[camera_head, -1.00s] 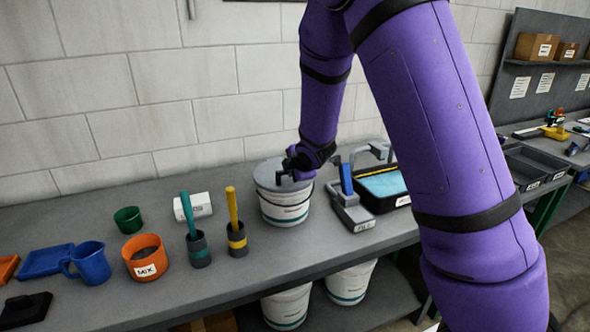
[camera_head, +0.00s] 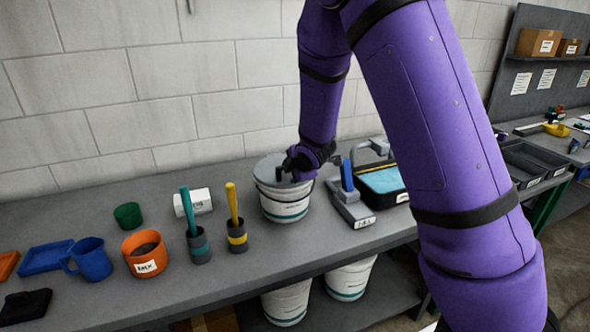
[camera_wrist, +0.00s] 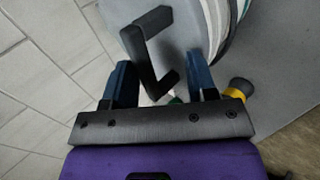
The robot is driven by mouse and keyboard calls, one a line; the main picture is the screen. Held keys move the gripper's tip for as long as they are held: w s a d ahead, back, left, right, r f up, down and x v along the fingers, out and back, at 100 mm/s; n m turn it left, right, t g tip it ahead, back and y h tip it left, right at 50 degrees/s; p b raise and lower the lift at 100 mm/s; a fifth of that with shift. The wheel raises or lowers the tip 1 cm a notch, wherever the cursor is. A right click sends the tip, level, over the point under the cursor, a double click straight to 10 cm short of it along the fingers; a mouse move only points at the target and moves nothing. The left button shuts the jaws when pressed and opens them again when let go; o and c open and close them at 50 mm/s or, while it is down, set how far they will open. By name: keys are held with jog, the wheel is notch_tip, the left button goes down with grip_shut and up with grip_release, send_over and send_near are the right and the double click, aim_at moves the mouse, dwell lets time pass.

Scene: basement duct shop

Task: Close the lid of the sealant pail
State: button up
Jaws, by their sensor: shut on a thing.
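The sealant pail (camera_head: 285,204) is white with a teal band and stands on the workbench against the wall. Its grey lid (camera_head: 267,170) lies over the top of the pail; whether it sits fully down on the rim I cannot tell. In the wrist view the lid (camera_wrist: 187,35) carries a black bracket-shaped handle (camera_wrist: 146,62), with the pail wall (camera_wrist: 222,22) beyond. My gripper (camera_wrist: 162,80) has its two blue fingers on either side of the handle, shut on it. In the head view my wrist partly hides the lid and handle.
Right of the pail stand a grey tool with a blue handle (camera_head: 347,192) and a black case with a blue inside (camera_head: 384,182).

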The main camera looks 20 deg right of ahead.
jog(key=v, duration=1)
jog(key=shift+s+r, duration=0.3)
jog(key=s+r+m+g, duration=0.1)
jog(key=s+r+m, duration=0.4)
jog(key=s, duration=0.5)
jog(key=s+d+r+m+g, duration=0.1)
jog(key=s+r+m, duration=0.4)
jog(key=s, duration=0.5)
jog(key=s+r+m+g, duration=0.2)
jog(key=s+r+m, duration=0.3)
jog(key=s+m, duration=0.3)
jog(key=shift+s+d+r, duration=0.25)
jog(key=shift+s+r, duration=0.1)
jog(key=shift+s, duration=0.75)
